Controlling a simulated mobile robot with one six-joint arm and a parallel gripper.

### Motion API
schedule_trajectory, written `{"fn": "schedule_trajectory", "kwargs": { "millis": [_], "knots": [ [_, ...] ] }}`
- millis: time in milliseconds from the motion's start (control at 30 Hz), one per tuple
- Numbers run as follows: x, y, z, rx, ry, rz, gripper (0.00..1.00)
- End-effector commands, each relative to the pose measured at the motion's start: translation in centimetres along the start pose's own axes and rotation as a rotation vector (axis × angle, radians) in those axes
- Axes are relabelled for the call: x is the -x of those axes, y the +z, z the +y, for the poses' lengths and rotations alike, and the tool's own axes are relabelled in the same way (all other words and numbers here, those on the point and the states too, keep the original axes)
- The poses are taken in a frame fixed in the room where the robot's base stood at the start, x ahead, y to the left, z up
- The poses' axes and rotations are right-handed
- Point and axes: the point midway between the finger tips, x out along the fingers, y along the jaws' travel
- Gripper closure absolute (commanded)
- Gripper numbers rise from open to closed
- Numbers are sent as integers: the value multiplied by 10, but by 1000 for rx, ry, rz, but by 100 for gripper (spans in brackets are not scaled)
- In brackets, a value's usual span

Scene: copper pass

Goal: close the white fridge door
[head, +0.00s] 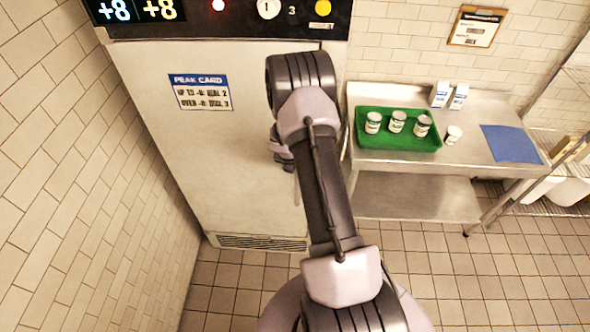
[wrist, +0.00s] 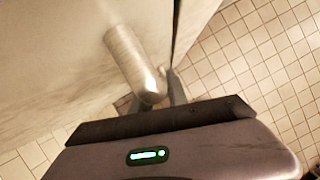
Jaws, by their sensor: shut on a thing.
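The white fridge door (head: 215,150) fills the left and middle of the head view, below a dark control panel. It looks flush or nearly so with the cabinet; I cannot tell whether it is fully closed. In the wrist view the door (wrist: 50,60) shows at the left, with a narrow dark line along its right edge. A round metal handle (wrist: 128,62) stands out from it. My gripper (wrist: 158,98) is shut on the handle near its outer end. In the head view my gripper (head: 281,150) is at the door's right side, partly hidden by my arm.
The control panel (head: 215,17) shows +8 twice, a red light and a yellow light. A steel table (head: 465,155) to the right carries a green tray (head: 400,145) with three cans, another can (head: 453,134), two cartons and a blue sheet (head: 510,144). The tiled floor before the table is clear.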

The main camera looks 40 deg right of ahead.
Motion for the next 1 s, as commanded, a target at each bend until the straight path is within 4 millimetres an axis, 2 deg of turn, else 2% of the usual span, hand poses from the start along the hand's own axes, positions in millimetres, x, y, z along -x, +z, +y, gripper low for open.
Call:
{"fn": "schedule_trajectory", "kwargs": {
  "millis": [533, 567, 667, 1000],
  "knots": [
    [0, 4, 1, -3, 0, -6, 100],
    [0, 5, 1, -3, 1, -6, 78],
    [0, 4, 1, -3, 1, -5, 59],
    [2, 2, 1, -2, 0, -2, 59]
  ]
}}
